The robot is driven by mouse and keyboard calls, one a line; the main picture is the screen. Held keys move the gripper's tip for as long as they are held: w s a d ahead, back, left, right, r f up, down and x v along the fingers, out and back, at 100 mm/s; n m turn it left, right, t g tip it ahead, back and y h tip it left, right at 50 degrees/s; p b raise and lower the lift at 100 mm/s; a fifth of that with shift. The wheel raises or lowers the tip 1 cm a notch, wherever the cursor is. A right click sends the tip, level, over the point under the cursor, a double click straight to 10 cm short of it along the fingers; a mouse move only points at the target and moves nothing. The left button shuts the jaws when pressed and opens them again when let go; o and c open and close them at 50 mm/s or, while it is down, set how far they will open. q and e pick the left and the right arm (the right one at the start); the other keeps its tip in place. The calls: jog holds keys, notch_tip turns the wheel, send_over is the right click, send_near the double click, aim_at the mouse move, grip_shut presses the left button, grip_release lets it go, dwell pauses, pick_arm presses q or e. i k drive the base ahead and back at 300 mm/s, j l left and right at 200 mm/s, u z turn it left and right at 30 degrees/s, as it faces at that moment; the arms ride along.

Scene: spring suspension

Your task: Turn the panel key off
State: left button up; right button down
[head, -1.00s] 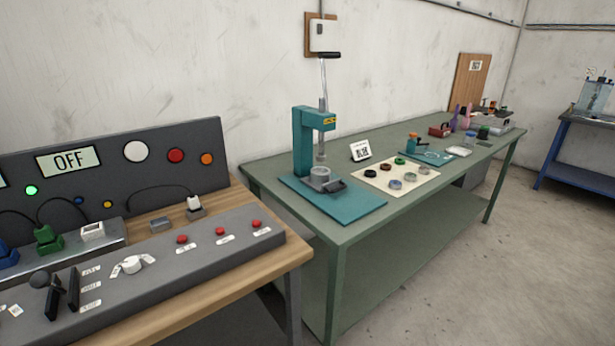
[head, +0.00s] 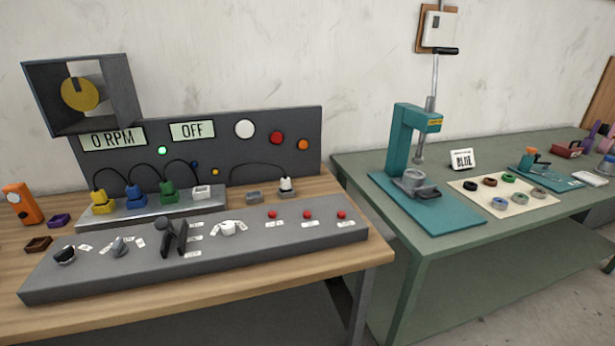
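The sloped grey control panel (head: 290,245) lies along the front of the wooden bench. At its left end are a black round knob (head: 65,256) and a smaller grey knob or key-like switch (head: 121,249). I cannot tell for sure which one is the key. A dark lever (head: 172,238) and a white rotary knob (head: 228,229) sit nearer the middle, each with small white labels too small to read. The upright back panel (head: 300,160) has displays reading "0 RPM" (head: 113,139) and "OFF" (head: 192,130). A green lamp (head: 162,150) is lit. Neither gripper is in view.
Yellow (head: 100,203), blue (head: 135,198) and green (head: 169,193) plugs with cables stand behind the control panel. An orange device (head: 20,205) is at far left. A green table (head: 400,235) with a teal press (head: 405,145) stands to the right. Space before the bench looks clear.

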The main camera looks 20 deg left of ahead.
aim_at(64, 256)
jog(key=u, duration=2.25)
